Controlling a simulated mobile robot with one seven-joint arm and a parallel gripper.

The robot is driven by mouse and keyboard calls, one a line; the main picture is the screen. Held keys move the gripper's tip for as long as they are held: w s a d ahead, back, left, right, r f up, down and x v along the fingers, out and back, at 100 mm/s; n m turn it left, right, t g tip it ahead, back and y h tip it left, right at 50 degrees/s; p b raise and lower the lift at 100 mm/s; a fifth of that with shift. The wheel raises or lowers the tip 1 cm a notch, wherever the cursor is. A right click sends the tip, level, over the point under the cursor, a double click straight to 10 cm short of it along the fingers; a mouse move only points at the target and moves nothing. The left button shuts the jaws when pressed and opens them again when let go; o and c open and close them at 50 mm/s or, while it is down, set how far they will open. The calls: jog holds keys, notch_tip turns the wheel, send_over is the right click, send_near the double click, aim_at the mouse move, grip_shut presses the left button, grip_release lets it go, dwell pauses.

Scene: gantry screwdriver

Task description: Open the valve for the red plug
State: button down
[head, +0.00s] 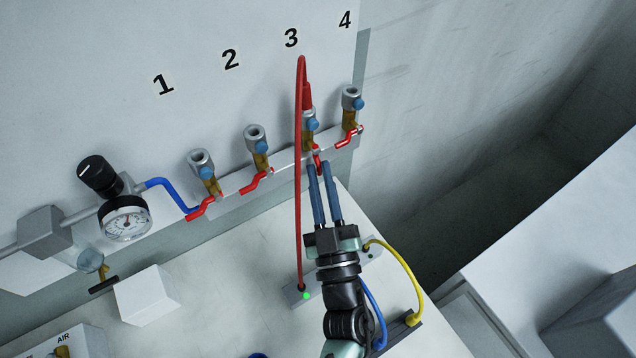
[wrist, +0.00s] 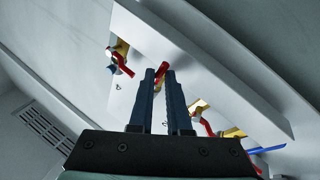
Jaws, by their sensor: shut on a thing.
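The red plug (head: 307,96) with its red hose sits in the port under number 3. The red valve handle (head: 317,155) below that port points down toward my gripper, unlike the other handles, which slant to the left. My gripper (head: 319,166) reaches up from below, with its two long blue-grey fingers shut on this handle. In the wrist view the same handle (wrist: 163,67) shows between the fingertips (wrist: 160,75). The lower end of the handle is partly hidden by the fingers.
Other red handles (head: 257,182) sit under ports 1, 2 and 4 along the grey manifold bar (head: 286,174). The red hose (head: 299,200) hangs just left of my gripper. A yellow hose (head: 410,272) loops at the right. A gauge (head: 125,219) stands at the left.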

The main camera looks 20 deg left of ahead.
jog(key=shift+n, duration=0.3)
jog(key=c, duration=0.9)
grip_release()
jog(key=shift+d+f, duration=0.1)
jog(key=b+v, duration=0.2)
jog(key=v, duration=1)
jog(key=shift+w, duration=0.1)
